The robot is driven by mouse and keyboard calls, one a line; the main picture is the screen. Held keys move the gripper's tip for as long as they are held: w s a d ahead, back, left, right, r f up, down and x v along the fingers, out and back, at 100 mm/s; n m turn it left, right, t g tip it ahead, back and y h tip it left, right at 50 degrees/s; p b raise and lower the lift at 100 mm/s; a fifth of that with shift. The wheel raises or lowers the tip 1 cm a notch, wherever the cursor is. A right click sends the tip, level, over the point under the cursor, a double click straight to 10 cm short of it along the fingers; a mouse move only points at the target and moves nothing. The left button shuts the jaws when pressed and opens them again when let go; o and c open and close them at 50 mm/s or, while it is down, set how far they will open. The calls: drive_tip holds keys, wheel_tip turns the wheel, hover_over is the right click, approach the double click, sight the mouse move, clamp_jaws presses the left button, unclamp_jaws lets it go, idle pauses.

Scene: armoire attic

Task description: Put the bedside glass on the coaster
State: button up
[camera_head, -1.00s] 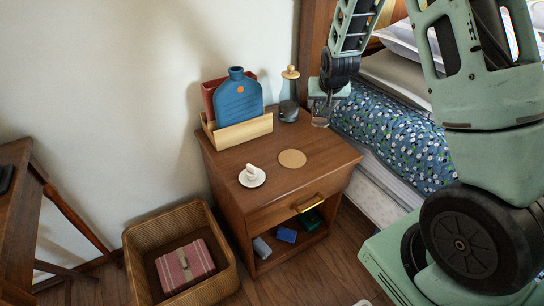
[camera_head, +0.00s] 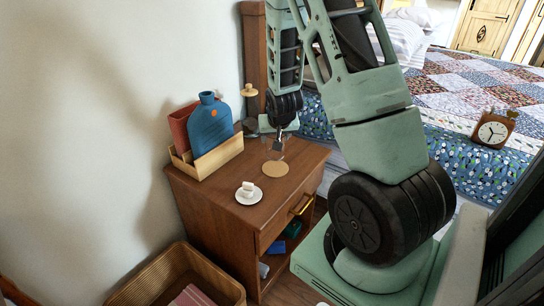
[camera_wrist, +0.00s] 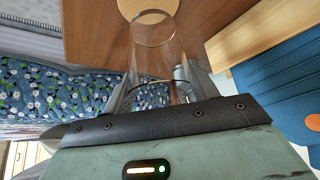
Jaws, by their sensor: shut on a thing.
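The clear bedside glass (camera_wrist: 152,55) is held by my gripper (camera_head: 278,138), which is shut on it. In the wrist view the glass extends from the jaws, its round end near the coaster in the picture. The round tan coaster (camera_head: 275,169) lies bare on the nightstand top, and part of it shows in the wrist view (camera_wrist: 140,8). In the head view the faint glass is just behind the coaster's far edge. I cannot tell whether it touches the wood.
The wooden nightstand (camera_head: 235,217) carries a small white cup on a saucer (camera_head: 248,191), and a wooden holder (camera_head: 215,157) with a blue bottle-shaped item (camera_head: 210,122). A wicker basket (camera_head: 150,290) stands below. The bed (camera_head: 465,85) with a clock (camera_head: 492,130) is at right.

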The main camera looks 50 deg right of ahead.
drive_tip(key=shift+f+b, duration=0.45)
drive_tip(key=shift+f, duration=2.05)
drive_tip(key=shift+f, duration=0.1)
drive_tip(key=shift+f, duration=0.15)
drive_tip(key=o, duration=1.1)
